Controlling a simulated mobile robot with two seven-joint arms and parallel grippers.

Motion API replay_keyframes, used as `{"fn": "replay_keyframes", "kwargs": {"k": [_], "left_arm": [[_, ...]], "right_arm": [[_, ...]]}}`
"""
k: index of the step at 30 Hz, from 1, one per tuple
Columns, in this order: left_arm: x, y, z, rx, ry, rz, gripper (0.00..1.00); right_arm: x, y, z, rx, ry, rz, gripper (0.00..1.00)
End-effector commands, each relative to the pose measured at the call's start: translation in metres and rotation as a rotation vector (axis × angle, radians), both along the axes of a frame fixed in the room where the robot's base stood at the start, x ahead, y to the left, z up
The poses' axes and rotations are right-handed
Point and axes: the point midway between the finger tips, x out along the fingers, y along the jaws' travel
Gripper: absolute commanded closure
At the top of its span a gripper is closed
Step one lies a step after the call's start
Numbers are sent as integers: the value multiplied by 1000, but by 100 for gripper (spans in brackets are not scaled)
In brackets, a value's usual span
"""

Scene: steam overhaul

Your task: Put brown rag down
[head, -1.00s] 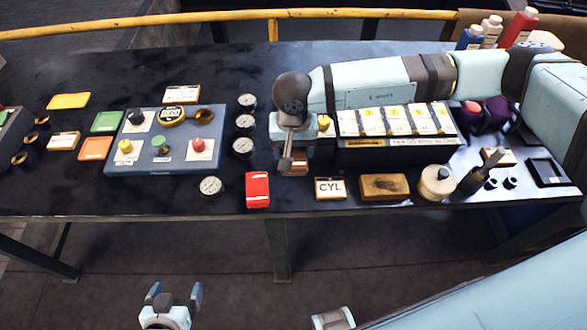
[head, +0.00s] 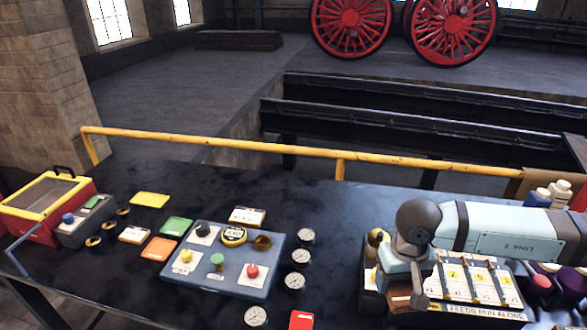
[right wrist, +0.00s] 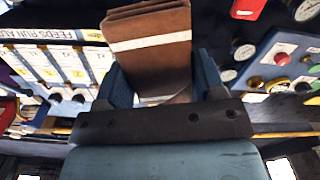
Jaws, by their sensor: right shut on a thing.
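The brown rag (right wrist: 152,50) is a folded brown block with a white stripe, held between the blue fingers of my right gripper (right wrist: 162,88) in the right wrist view. In the head view the right gripper (head: 418,290) points down over the bench, at the left end of the tray of numbered white cards. A small brown part of the rag (head: 399,296) shows beside it. I cannot tell whether the rag touches the bench. My left gripper is out of view.
The dark bench (head: 120,270) holds a blue-grey knob panel (head: 215,290), several gauges (head: 305,236), coloured pads and the card tray (head: 470,290). A red-yellow box (head: 45,205) stands far left. A yellow rail (head: 250,143) runs behind. Bare bench lies between gauges and tray.

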Motion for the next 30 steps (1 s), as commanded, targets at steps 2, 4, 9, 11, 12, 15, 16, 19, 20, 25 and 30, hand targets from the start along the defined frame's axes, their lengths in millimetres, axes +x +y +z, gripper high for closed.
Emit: {"fn": "replay_keyframes", "kwargs": {"k": [2, 4, 9, 11, 12, 15, 16, 19, 20, 25, 30], "left_arm": [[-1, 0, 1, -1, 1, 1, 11], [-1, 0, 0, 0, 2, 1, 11], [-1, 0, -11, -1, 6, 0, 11], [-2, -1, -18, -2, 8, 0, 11], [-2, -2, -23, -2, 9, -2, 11], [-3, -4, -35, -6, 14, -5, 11], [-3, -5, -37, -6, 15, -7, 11], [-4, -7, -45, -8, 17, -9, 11], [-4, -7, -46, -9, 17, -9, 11], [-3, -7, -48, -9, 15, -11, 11], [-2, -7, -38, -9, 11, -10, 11]], "right_arm": [[-1, -3, 1, 0, 0, 11, 64], [-1, -3, 0, 0, -1, 13, 64], [4, 17, -8, -3, -8, -3, 64], [7, 31, -11, -6, -14, -23, 64], [9, 41, -14, -7, -16, -41, 64], [15, 65, -16, -6, -21, -101, 64], [16, 70, -17, -4, -20, -121, 64], [20, 84, -18, -1, -15, -188, 64], [20, 87, -18, 0, -11, -205, 64], [22, 94, -24, 1, 2, -266, 64], [21, 93, -57, -2, 6, -275, 64]]}}
